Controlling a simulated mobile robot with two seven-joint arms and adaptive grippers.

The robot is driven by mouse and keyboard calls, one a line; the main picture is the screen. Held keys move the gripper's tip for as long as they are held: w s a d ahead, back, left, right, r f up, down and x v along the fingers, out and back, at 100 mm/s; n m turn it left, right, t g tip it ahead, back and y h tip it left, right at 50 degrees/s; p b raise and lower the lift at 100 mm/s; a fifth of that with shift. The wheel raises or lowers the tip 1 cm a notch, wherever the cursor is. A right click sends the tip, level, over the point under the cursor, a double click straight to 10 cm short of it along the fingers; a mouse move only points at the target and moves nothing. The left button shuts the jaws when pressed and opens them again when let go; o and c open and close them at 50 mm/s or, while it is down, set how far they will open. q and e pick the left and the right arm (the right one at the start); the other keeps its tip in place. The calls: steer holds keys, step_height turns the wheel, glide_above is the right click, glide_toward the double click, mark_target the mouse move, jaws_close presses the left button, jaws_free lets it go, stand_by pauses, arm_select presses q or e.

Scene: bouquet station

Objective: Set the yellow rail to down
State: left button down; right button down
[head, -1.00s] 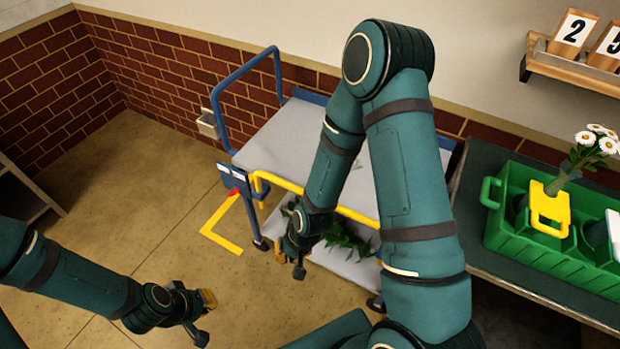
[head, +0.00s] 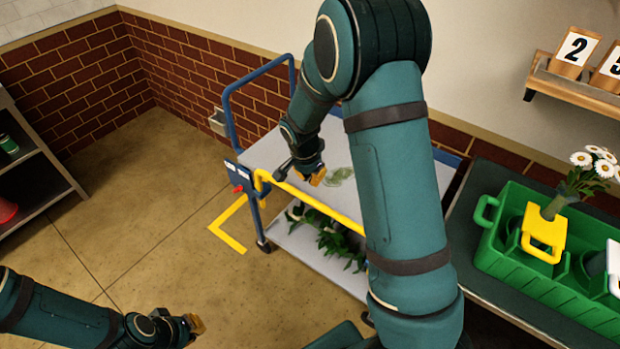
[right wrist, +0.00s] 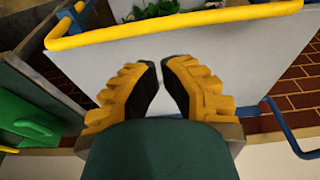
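The yellow rail (head: 318,205) runs along the front edge of the blue-framed cart's grey top deck (head: 400,187), with a bend at its left end. It crosses the top of the right wrist view (right wrist: 180,22). My right gripper (head: 317,177) hangs over the deck, just on the wall side of the rail and apart from it. In the right wrist view its yellow fingers (right wrist: 160,62) nearly meet at the tips, with nothing between them. My left gripper (head: 195,323) is low at the left, away from the cart; its fingers are too small to read.
Green leaves (head: 340,240) lie on the cart's lower shelf. A green crate (head: 490,250) with daisies and yellow-handled parts stands on the right counter. A yellow corner mark (head: 228,228) is on the floor. Floor left of the cart is clear.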

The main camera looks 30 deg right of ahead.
steer(key=f, duration=0.3)
steer(key=d+f+b, duration=0.1)
steer(key=f, duration=0.3)
steer(key=d+f, duration=0.1)
steer(key=f, duration=0.2)
steer(key=shift+w+f, duration=0.4)
step_height(320, 180, down, 8)
steer(key=b, duration=0.7)
steer(key=shift+s+f, duration=0.15)
steer(key=shift+f, duration=0.05)
